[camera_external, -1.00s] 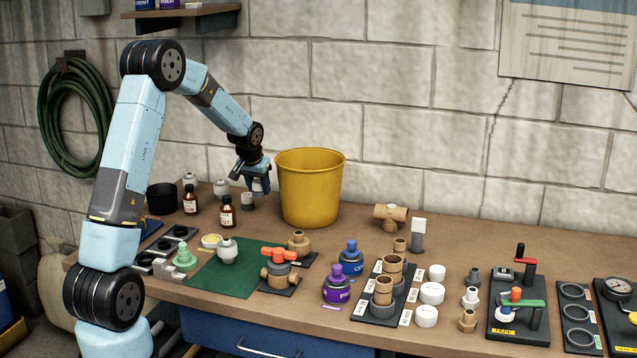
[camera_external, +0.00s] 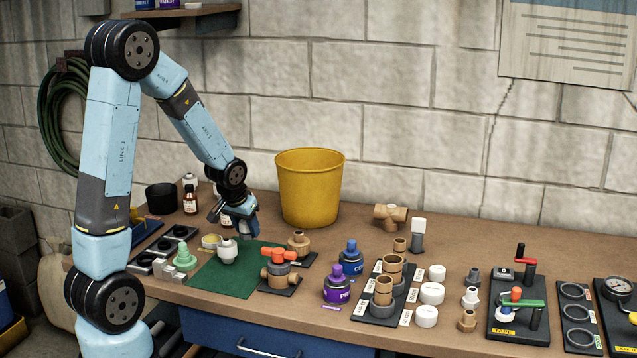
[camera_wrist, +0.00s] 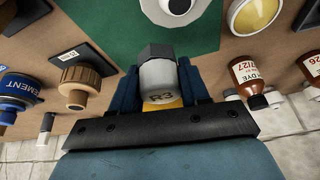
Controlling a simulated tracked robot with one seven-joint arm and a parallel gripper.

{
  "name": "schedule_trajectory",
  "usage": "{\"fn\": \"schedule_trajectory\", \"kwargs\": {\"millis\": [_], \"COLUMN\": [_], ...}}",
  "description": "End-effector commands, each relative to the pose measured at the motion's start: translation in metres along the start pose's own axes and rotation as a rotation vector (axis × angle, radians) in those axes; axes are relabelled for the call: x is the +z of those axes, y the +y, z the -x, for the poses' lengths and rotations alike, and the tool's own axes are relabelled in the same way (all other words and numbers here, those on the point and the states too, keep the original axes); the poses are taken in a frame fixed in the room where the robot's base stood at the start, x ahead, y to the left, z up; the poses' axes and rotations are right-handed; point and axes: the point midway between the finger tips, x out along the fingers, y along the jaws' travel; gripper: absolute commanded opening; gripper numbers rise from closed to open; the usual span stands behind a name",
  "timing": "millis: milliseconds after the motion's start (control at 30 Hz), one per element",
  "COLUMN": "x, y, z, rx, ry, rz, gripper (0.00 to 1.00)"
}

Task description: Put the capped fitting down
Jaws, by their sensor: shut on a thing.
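My gripper (camera_external: 245,232) is low over the back part of the green mat (camera_external: 232,281). In the wrist view its blue fingers (camera_wrist: 160,90) are shut on a light grey fitting (camera_wrist: 158,80) marked R3, with a dark grey hex cap at its far end. The mat also shows in the wrist view (camera_wrist: 120,28), beyond the held fitting. In the external view the fingers mostly hide the held fitting, and I cannot tell whether it touches the mat. Another white fitting (camera_external: 228,252) stands on the mat, left of and nearer than my gripper.
A yellow bucket (camera_external: 310,190) stands behind right. An orange-handled valve (camera_external: 280,270) and a tan fitting (camera_external: 298,243) on dark plates are to the right. Brown bottles (camera_wrist: 249,80) are close by.

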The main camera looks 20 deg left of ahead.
Motion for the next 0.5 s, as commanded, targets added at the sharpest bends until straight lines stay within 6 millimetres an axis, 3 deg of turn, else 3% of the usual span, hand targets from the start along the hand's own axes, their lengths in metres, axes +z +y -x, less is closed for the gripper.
{"fn": "schedule_trajectory", "kwargs": {"millis": [500], "x": [0.018], "y": [0.001], "z": [-0.044], "rx": [0.0], "ry": [-0.002], "rz": [-0.001], "gripper": [0.14]}}
